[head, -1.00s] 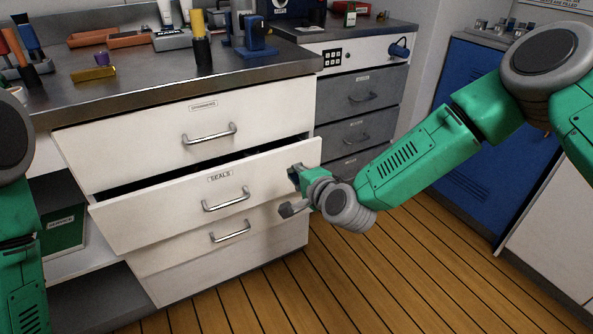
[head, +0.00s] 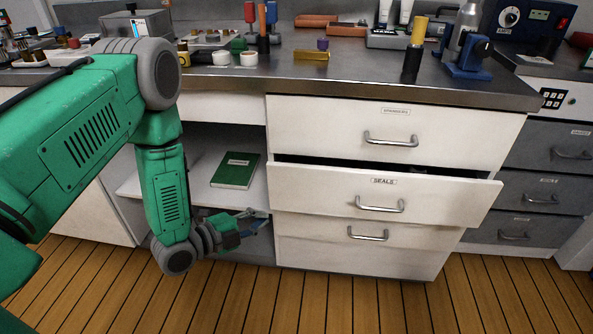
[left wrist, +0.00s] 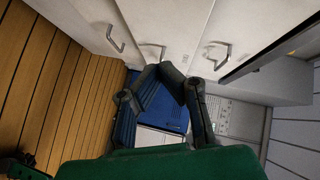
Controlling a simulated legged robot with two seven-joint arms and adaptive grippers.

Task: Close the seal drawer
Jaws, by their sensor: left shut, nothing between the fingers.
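The seal drawer (head: 320,195) is a white drawer front labelled SEALS with a metal bar handle. In the head view it stands pulled out, with a dark gap above its front. Its front also shows in the left wrist view (left wrist: 238,25), with its handle at the upper middle. My left gripper (head: 262,222) is beside the drawer's left end, lower than the front's middle and in front of the open shelf bay. In the left wrist view the fingers of my left gripper (left wrist: 162,72) meet at the tips, with nothing held. My right gripper is out of view.
A white drawer (head: 310,125) above and another below (head: 310,250) look closed. A green book (head: 236,170) lies on the shelf at left. A blue object (left wrist: 165,108) lies beyond my fingers. Tools stand on the counter (head: 330,78). The wooden floor (head: 480,300) in front is clear.

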